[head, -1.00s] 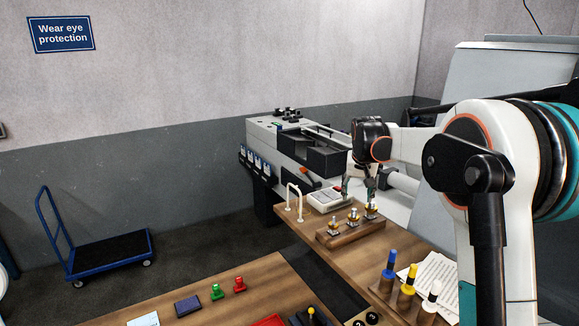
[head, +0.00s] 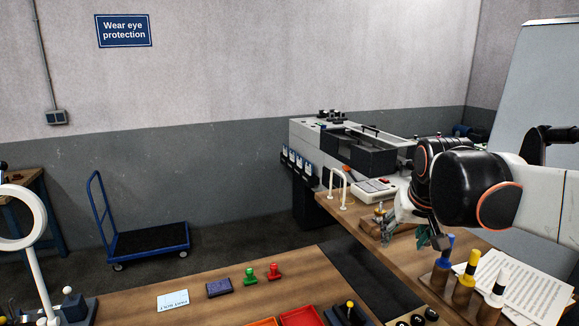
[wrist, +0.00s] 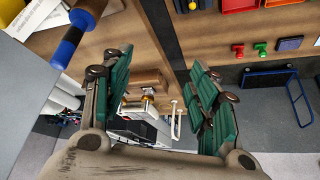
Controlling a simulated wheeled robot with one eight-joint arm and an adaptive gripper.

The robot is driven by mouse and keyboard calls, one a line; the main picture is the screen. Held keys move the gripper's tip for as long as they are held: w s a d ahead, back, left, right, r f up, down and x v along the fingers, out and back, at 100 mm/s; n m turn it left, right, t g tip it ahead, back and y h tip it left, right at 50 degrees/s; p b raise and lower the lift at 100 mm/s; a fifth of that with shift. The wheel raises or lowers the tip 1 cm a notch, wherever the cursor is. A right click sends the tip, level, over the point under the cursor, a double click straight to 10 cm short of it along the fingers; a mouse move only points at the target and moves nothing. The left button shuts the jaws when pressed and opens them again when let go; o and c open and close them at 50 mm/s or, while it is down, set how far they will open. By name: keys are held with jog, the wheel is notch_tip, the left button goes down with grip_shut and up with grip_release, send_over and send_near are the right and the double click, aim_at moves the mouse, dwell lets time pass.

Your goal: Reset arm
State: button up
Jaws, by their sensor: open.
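My gripper (wrist: 165,100) is open and empty in the wrist view, its two green-padded fingers wide apart. Between and beyond the fingers, a wooden block with a metal-topped piece (wrist: 148,98) shows below. In the head view my gripper (head: 408,232) hangs at the right, beside the blue-topped peg and in front of the small wooden block (head: 372,228), and hides part of that block. My arm reaches in from the right edge, its black wrist joint large in the picture. No object is between the fingers.
Blue, yellow (head: 465,277) and white-topped pegs stand close to my gripper, with a printed sheet (head: 535,290) behind. A white arch handle (head: 341,187) and a grey machine (head: 350,150) lie beyond. Red (head: 273,271) and green (head: 250,277) pieces are on the front bench.

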jog(key=s+a+f+n+b, duration=0.1)
jog(key=s+f+b, duration=0.4)
jog(key=s+f, duration=0.5)
jog(key=s+a+f+t+b, duration=0.1)
jog(key=s+a+f+b, duration=0.3)
jog(key=s+f, duration=0.6)
jog(key=shift+s+n+y+b, duration=0.2)
jog(key=shift+n+y+b, duration=0.2)
jog(key=shift+b, duration=0.3)
jog(key=w+d+r+g+p, duration=0.1)
jog(key=w+d+r+p, duration=0.2)
jog(key=w+r+p, duration=0.6)
jog(key=w+d+r+p, duration=0.2)
jog(key=w+r+p, duration=0.3)
jog(key=w+r, duration=0.7)
jog(key=w+d+r+p, duration=0.3)
jog(key=w, duration=0.2)
jog(key=w+d+r+p, duration=0.2)
jog(key=w+r+p, duration=0.15)
jog(key=w, duration=0.25)
jog(key=w+d+f+g+p, duration=0.1)
jog(key=w+d+p, duration=0.6)
jog(key=w, duration=0.3)
jog(key=shift+n, duration=0.3)
jog(key=p+x, duration=0.1)
jog(key=x, duration=1.3)
jog(key=shift+p, duration=0.3)
